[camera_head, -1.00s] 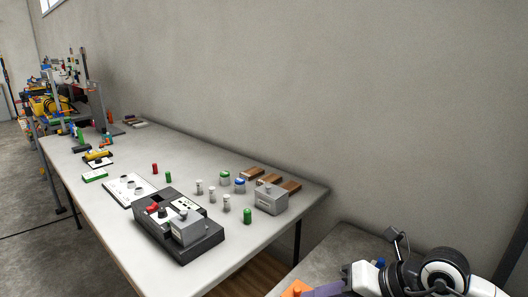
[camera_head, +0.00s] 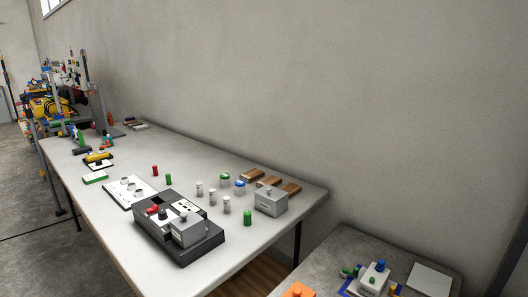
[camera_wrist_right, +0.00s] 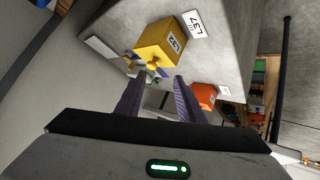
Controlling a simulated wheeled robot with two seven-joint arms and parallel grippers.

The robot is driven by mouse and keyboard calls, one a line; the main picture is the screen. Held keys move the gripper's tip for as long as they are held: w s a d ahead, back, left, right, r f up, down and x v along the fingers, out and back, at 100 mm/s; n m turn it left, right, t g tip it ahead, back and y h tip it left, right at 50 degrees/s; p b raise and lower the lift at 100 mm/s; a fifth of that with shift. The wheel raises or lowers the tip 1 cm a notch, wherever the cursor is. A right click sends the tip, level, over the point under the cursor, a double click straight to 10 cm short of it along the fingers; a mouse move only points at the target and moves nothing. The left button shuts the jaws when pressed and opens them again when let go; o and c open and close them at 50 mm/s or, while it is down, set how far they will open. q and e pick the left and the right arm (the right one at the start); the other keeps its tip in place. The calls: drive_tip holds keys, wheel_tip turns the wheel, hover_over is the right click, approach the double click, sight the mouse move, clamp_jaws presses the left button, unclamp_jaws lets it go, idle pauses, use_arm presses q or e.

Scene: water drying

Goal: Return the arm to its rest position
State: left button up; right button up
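My right gripper (camera_wrist_right: 157,92) shows only in the right wrist view. Its two purple fingers are spread apart, with nothing held between them. Beyond the fingertips are a yellow box (camera_wrist_right: 160,42) labelled "L32" and an orange box (camera_wrist_right: 204,96), both on a grey tabletop (camera_wrist_right: 222,50). My right arm does not show in the head view now. My left arm and gripper are in neither current view.
In the head view, a long white table (camera_head: 135,223) holds a dark station (camera_head: 205,250), a grey box (camera_head: 270,204) and several small bottles. At bottom right, a grey table (camera_head: 352,240) holds an orange object (camera_head: 298,290) and a white-grey device (camera_head: 375,277).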

drive_tip(key=s+a+f+g+y, duration=0.1)
drive_tip(key=s+a+f+g, duration=0.2)
drive_tip(key=s, duration=0.4)
drive_tip(key=s+f+g+y, duration=0.1)
drive_tip(key=s+f+g, duration=0.2)
drive_tip(key=s+f, duration=0.3)
drive_tip(key=w+a+f+t+y+p, duration=0.2)
drive_tip(key=w+a+f+t, duration=0.1)
drive_tip(key=a+f, duration=0.3)
drive_tip(key=shift+a+f+t+y, duration=0.25)
drive_tip(key=shift+f+t+y, duration=0.1)
drive_tip(key=shift+t, duration=0.45)
drive_tip(key=shift+w, duration=0.1)
drive_tip(key=shift+c, duration=0.3)
idle(1.0)
drive_tip(key=shift+d, duration=0.1)
drive_tip(key=shift+c, duration=0.2)
